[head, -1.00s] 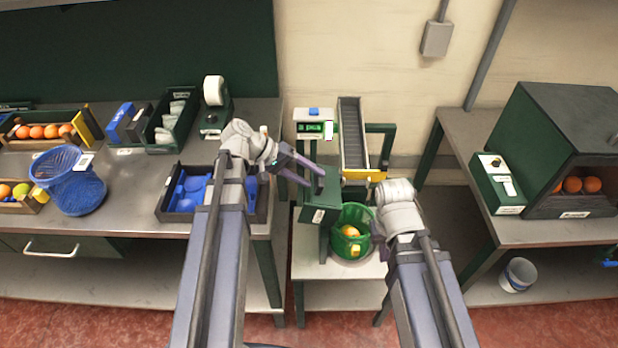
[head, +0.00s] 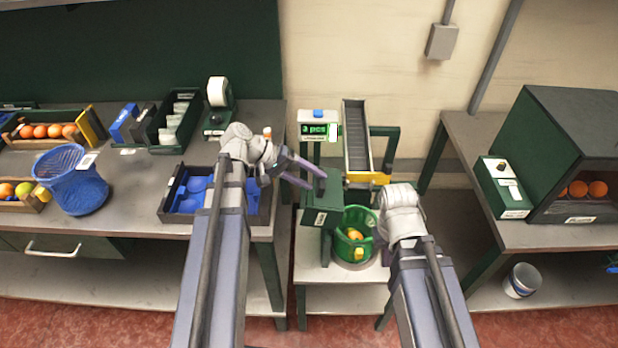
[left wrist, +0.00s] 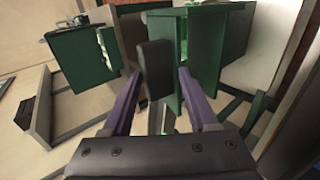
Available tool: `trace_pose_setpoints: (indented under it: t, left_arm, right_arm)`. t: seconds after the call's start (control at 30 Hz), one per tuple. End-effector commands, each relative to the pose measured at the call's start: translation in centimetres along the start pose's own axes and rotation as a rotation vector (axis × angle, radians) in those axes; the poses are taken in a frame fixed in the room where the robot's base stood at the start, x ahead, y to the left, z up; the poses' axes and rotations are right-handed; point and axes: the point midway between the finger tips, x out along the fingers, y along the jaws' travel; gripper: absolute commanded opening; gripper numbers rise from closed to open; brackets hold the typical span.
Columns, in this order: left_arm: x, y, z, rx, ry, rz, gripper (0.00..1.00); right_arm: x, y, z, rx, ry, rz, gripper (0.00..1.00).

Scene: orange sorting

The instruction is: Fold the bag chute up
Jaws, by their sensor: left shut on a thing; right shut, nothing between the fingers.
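A green box-like part with a white label, seemingly the bag chute (head: 320,205), stands at the front of the weighing stand, left of the green basket (head: 341,247). My left gripper (head: 317,180) reaches its upper edge from the left. In the left wrist view the fingers (left wrist: 157,85) flank a dark block-like handle (left wrist: 155,68) in front of green panels (left wrist: 203,45), and they are shut on it. The handle's join to the chute is hard to make out.
A sloped conveyor (head: 356,135) with a yellow lip ends above the basket, which holds oranges. The display (head: 314,131) reads "3 pcs". A blue-filled tray (head: 262,207) sits on the left bench. A dark green cabinet (head: 570,130) stands on the right bench.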

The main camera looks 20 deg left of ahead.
Motion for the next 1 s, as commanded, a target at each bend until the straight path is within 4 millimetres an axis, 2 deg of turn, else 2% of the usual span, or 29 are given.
trace_pose_setpoints:
  t: [0.03,0.6,0.63,0.77,0.8,1.0]
  left_arm:
    - [0.4,-2.7,1.0,0.004,-0.026,-0.119,0.0]
    - [0.4,-2.7,1.0,0.003,-0.026,-0.119,0.0]
    - [0.4,-2.7,1.0,0.003,-0.026,-0.119,0.63]
    - [0.4,-2.7,1.0,0.003,-0.025,-0.119,0.77]
    - [0.5,-1.3,0.8,0.006,-0.015,-0.055,0.81]
    - [-0.3,-1.5,0.6,0.003,-0.012,-0.055,0.81]
  right_arm:
    - [0.4,0.0,0.0,0.0,0.0,0.0,0.0]
    - [0.5,0.0,0.0,0.0,0.0,0.0,0.0]
    - [0.5,0.0,0.0,0.0,0.0,0.0,0.0]
    - [0.4,0.0,0.0,0.0,0.0,0.0,0.0]
    - [0.4,0.0,0.0,0.0,0.0,0.0,0.0]
    - [0.1,0.0,0.0,0.0,0.0,0.0,0.0]
